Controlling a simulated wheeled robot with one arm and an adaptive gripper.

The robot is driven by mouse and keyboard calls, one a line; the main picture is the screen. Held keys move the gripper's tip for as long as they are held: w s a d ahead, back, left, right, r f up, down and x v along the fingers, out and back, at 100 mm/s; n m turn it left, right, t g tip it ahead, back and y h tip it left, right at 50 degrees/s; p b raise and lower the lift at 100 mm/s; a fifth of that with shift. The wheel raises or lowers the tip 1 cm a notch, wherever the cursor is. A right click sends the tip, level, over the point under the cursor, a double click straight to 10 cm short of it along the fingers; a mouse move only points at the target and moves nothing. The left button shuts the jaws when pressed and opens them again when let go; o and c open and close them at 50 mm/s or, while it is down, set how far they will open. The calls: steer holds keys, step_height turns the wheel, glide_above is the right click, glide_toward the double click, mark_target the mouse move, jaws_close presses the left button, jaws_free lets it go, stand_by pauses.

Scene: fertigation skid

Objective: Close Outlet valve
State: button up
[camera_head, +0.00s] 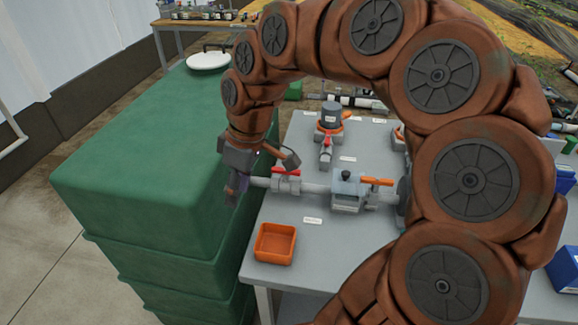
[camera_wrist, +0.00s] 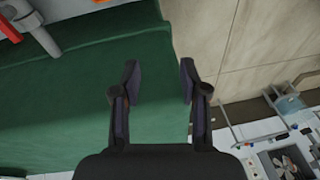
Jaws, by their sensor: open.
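A grey pipe (camera_head: 317,188) runs across the grey bench. A valve with a red handle (camera_head: 286,172) sits near its left end, and an orange handle (camera_head: 378,181) sits further right, past a grey box-like fitting. Both handles look roughly in line with the pipe. The labels are too small to read, so I cannot tell which is the Outlet valve. My gripper (camera_head: 238,186) is left of the red handle, by the pipe's left end, over the green tank's edge. In the wrist view my gripper (camera_wrist: 158,72) is open and empty; a red handle (camera_wrist: 9,27) shows at the top left corner.
The green tank (camera_head: 140,165) with a white lid (camera_head: 208,60) stands left of the bench. An orange tray (camera_head: 275,243) lies at the bench's front left. A dark-topped fitting (camera_head: 331,115) stands behind the pipe. My arm hides the bench's right part.

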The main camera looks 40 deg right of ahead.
steer(key=w+d, duration=0.5)
steer(key=n+t, duration=0.1)
steer(key=t, duration=0.2)
glide_toward(286, 174)
steer(key=shift+w+d+r+y, duration=0.3)
steer(key=shift+w+d, duration=0.25)
steer(key=shift+d, duration=0.05)
steer(key=shift+f, duration=0.15)
steer(key=shift+p+x, duration=1.05)
steer(key=shift+x, duration=2.8)
steer(key=shift+s, duration=0.1)
jaws_close()
